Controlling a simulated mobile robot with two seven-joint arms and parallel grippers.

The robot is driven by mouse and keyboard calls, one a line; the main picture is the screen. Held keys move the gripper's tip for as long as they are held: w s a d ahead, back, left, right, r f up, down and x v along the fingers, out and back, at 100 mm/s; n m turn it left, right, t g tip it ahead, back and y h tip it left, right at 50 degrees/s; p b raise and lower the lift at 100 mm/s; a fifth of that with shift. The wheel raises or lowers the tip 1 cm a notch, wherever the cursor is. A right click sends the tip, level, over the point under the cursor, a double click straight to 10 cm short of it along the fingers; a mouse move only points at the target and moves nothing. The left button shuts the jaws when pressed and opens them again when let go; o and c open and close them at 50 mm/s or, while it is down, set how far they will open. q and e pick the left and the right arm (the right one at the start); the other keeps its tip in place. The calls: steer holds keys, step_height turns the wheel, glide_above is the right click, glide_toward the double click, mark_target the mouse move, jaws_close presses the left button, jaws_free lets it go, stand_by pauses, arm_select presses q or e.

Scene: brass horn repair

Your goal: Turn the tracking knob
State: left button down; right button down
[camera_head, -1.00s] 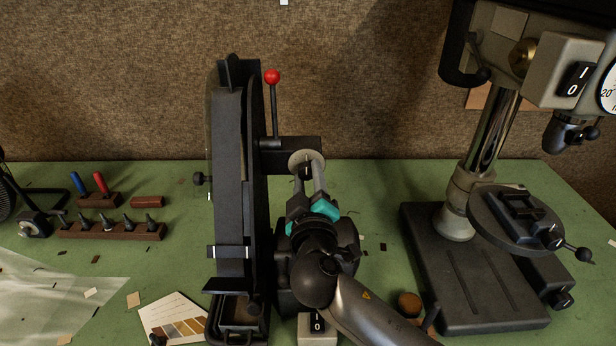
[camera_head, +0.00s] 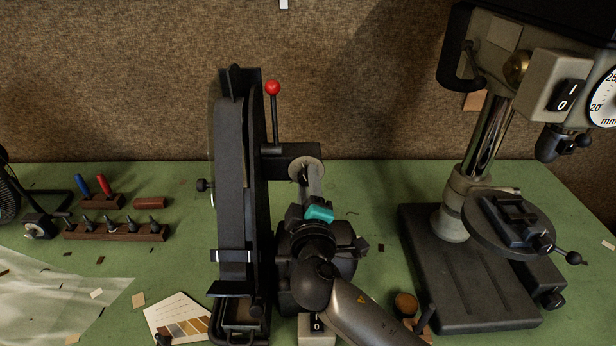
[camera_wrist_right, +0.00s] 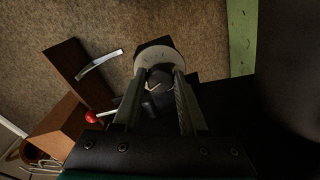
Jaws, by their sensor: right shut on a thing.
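The belt grinder (camera_head: 237,170) stands upright on the green bench, with a red-tipped lever (camera_head: 273,88). A pale round dial (camera_head: 315,163) sits at the end of its side arm, facing me. The dark tracking knob (camera_wrist_right: 160,83), with a light pointer line, is in front of the dial, which also shows in the right wrist view (camera_wrist_right: 160,55). My right gripper (camera_head: 307,176) is shut on the knob, one finger on each side; it also shows in the right wrist view (camera_wrist_right: 160,77). In the head view the gripper partly hides the knob. My left gripper is not in view.
A drill press (camera_head: 470,270) stands at the right. A wooden rack of small bits (camera_head: 115,232) and two handled tools lie at the left. Bench between grinder and press is mostly clear.

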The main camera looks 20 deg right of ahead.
steer(key=shift+r+n+p, duration=0.1)
steer(key=shift+n+p, duration=0.55)
steer(key=shift+n, duration=0.35)
steer(key=shift+c, duration=2.2)
jaws_free()
steer(key=v, duration=1.5)
steer(key=shift+a+b, duration=0.15)
steer(key=shift+b, duration=0.25)
